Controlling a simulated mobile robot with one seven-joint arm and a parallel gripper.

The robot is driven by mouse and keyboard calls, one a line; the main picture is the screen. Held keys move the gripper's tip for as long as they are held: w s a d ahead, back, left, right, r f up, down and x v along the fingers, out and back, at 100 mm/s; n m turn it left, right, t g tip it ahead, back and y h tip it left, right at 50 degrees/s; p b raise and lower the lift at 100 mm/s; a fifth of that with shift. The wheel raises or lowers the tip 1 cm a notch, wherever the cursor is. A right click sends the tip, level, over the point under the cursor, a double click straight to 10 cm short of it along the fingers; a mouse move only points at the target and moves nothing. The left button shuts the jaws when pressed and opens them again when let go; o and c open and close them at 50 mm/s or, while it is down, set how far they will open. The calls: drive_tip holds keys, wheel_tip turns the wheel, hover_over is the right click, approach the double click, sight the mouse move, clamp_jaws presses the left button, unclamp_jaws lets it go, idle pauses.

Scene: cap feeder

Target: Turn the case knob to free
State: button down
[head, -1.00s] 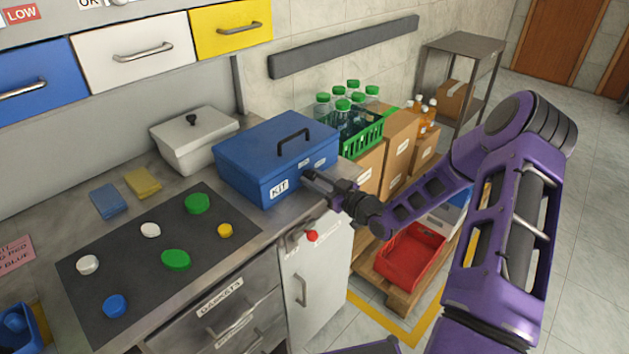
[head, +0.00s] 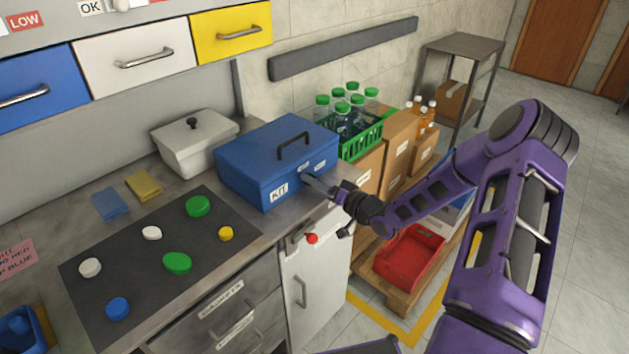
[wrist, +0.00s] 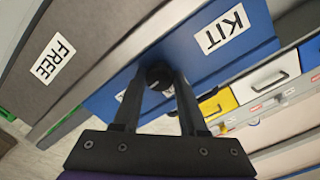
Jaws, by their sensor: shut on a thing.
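The blue case (head: 270,155) with a KIT label and a black top handle stands on the counter; it also shows in the wrist view (wrist: 222,68). Its round black knob (wrist: 159,74) is on the front face, between my two fingers in the wrist view. My gripper (head: 308,179) is at the right part of the case front, shut on the knob. The fingers hide the knob in the head view. A FREE label (wrist: 53,58) shows at the left of the wrist view, on a grey-brown surface. Which way the knob points is hard to tell.
A dark mat (head: 130,285) with several coloured caps lies to the left. A green crate of bottles (head: 362,138) and cartons stand to the right. A red tray (head: 405,258) sits on a low pallet.

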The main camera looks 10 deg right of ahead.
drive_tip(key=shift+m, duration=0.3)
idle(0.4)
drive_tip(key=shift+c, duration=2.2)
unclamp_jaws()
drive_tip(key=v, duration=1.7)
drive_tip(key=shift+s, duration=0.2)
drive_tip(key=shift+d, duration=0.1)
